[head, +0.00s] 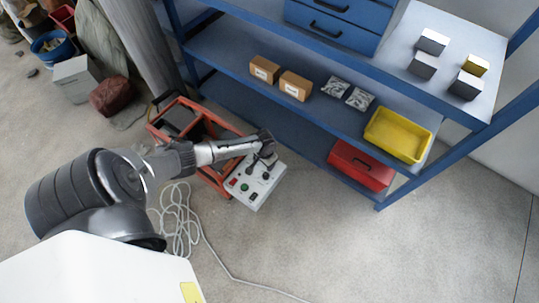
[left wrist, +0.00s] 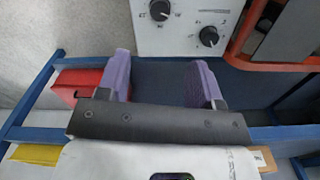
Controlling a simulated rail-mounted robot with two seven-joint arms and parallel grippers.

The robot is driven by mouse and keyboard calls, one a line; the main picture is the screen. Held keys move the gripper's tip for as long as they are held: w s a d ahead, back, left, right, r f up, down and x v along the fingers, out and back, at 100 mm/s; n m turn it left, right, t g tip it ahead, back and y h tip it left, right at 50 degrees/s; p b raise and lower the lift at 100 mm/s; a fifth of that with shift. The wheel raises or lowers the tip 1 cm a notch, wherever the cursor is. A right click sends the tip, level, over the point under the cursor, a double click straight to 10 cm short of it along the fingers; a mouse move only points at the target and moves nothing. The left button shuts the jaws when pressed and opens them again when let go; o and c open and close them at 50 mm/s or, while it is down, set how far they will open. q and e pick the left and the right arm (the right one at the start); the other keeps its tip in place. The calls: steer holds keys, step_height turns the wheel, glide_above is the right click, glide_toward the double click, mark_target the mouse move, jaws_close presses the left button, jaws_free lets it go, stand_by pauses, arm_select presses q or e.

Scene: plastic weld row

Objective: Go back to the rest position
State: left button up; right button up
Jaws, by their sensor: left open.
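My left arm comes in from the left in the head view. The control box (head: 252,190) also shows at the top of the left wrist view (left wrist: 185,32), beyond the fingers, with dark knobs. Whether the fingers touch it, I cannot tell. My right gripper is not in view.
A red cart frame (head: 217,180) stands beside the control box. A blue shelf (head: 225,60) holds cartons (head: 295,86), a yellow bin (head: 398,136) and a red toolbox (head: 360,166). A pale cable (head: 178,220) lies coiled on the floor. Floor at front right is clear.

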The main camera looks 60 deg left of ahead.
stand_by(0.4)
arm_select(q)
steer(key=w+d+r+m+t+y, duration=0.1)
steer(key=w+d+r+m, duration=0.2)
steer(key=r, duration=0.3)
steer(key=w+d+r+m+t+y, duration=0.1)
steer(key=w+d+r+m, duration=0.15)
steer(key=r, duration=0.35)
steer(key=s+d+r+m+t, duration=0.1)
steer(key=d+r+t, duration=0.2)
steer(key=d+r, duration=0.75)
steer(key=s+d+r+t+h+p, duration=0.1)
steer(key=s+d+r, duration=0.1)
steer(key=s+r, duration=0.25)
steer(key=s+d+r+t+p, duration=0.1)
steer(key=s+d+r, duration=0.2)
steer(key=s, duration=0.2)
steer(key=s+d+f+n+g+h+p, duration=0.1)
steer(key=s+d+f+n+g, duration=0.2)
steer(key=s, duration=0.8)
step_height(320, 180, up, 37)
steer(key=m+p, duration=0.1)
steer(key=p, duration=3.7)
steer(key=shift+s+a+f, duration=0.2)
steer(key=shift+s+a, duration=0.2)
steer(key=shift+s, duration=0.05)
